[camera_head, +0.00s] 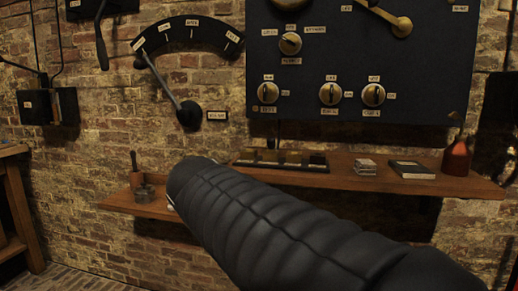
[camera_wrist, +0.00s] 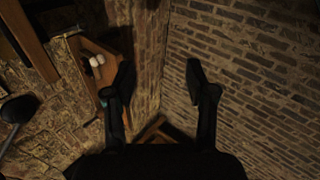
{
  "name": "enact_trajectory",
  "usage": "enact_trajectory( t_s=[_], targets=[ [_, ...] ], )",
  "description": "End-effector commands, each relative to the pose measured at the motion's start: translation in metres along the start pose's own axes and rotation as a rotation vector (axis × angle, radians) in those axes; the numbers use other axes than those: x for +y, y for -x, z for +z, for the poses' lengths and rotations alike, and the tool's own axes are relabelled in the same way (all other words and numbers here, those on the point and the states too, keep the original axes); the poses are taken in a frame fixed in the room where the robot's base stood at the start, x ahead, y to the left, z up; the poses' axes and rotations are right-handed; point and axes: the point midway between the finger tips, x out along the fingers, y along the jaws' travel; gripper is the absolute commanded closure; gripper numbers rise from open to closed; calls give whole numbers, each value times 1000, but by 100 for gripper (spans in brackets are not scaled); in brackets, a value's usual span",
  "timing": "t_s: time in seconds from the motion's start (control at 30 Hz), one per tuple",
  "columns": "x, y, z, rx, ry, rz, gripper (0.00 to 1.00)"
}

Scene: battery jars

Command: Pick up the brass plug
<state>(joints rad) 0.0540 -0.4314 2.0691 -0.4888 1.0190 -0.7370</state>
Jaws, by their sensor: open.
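I cannot make out the brass plug for certain in either view. In the head view, a small metallic cup-like piece (camera_head: 144,193) sits on the left end of the lower wooden shelf (camera_head: 115,203); I cannot tell whether it is the plug. In the wrist view, my gripper (camera_wrist: 159,80) is open, with its two dark fingers wide apart and nothing between them. It faces brick walls and a corner. Pale rounded objects (camera_wrist: 97,61) lie on a wooden shelf to the left of the fingers. In the head view my dark arm hides part of the shelf, and the gripper does not show.
An upright handled tool (camera_head: 134,162) stands beside the metallic piece. The upper shelf (camera_head: 345,178) holds a dark tray (camera_head: 270,165), a stack of cards (camera_head: 365,167), a dark book (camera_head: 411,169) and a reddish bottle (camera_head: 457,160). A black switch panel (camera_head: 350,60) hangs above.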

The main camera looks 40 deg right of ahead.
Motion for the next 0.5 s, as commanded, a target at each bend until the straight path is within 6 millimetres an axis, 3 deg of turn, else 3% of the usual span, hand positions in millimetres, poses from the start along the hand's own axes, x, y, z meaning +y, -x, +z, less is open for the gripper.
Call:
enact_trajectory(
  t_s=[0.03, 0.1, 0.3, 0.4, 0.5],
  targets=[
    [31, -4, -1, -56, 130, 43, 44],
    [73, -4, 0, -144, 321, 96, 44],
    [182, -1, 5, -441, 805, 166, 44],
    [222, 3, 8, -574, 976, 160, 44],
    [248, 7, 10, -675, 1093, 143, 44]
  ],
)
